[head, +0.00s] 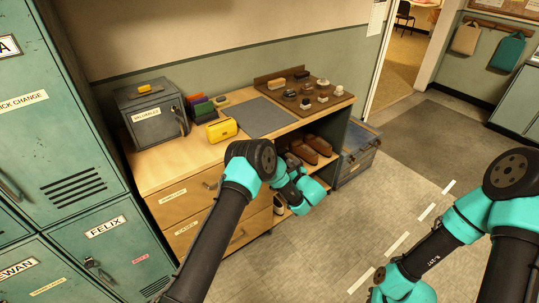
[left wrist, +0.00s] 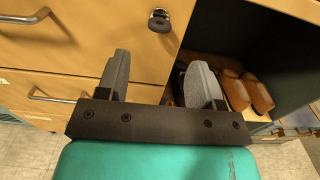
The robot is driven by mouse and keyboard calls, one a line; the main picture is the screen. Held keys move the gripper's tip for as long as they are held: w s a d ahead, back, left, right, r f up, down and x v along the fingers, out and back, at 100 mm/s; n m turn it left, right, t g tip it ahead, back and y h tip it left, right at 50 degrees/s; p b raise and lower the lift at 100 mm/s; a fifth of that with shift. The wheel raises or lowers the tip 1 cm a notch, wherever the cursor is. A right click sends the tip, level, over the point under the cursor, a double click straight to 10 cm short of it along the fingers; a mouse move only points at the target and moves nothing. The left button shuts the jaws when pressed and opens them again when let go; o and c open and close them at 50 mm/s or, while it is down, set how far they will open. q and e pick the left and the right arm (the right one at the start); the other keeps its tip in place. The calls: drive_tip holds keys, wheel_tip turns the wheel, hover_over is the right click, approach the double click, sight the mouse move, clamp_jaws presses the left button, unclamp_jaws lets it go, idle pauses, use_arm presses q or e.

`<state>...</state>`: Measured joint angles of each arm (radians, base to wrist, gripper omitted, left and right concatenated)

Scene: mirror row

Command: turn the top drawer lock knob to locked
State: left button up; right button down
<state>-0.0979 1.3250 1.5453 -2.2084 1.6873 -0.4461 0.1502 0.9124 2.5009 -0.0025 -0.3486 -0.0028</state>
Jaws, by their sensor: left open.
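The lock knob (left wrist: 159,19) is a small dark metal piece on the front of the wooden top drawer (left wrist: 100,25), near its right edge. It lies ahead of my left gripper (left wrist: 160,80), a little beyond the fingertips and roughly between them in the picture. The left gripper is open, with nothing between its grey fingers. They are apart from the knob. In the head view the top drawer (head: 172,196) shows at the cabinet's left, but my left arm hides the knob and the gripper's fingers. My right gripper's fingers are out of view below the frame.
Brown shoes (left wrist: 236,95) sit in the open shelf right of the drawers. A second drawer handle (left wrist: 55,98) is below. On the cabinet top are a yellow case (head: 221,130), a grey mat (head: 253,117) and a valuables box (head: 157,125). Floor is open to the right.

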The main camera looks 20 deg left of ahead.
use_arm(q)
drive_tip(key=x, duration=1)
drive_tip(key=shift+w+a, duration=0.25)
drive_tip(key=shift+a, duration=0.05)
drive_tip(key=shift+c, duration=0.4)
drive_tip(key=c, duration=0.9)
drive_tip(key=shift+o, duration=0.2)
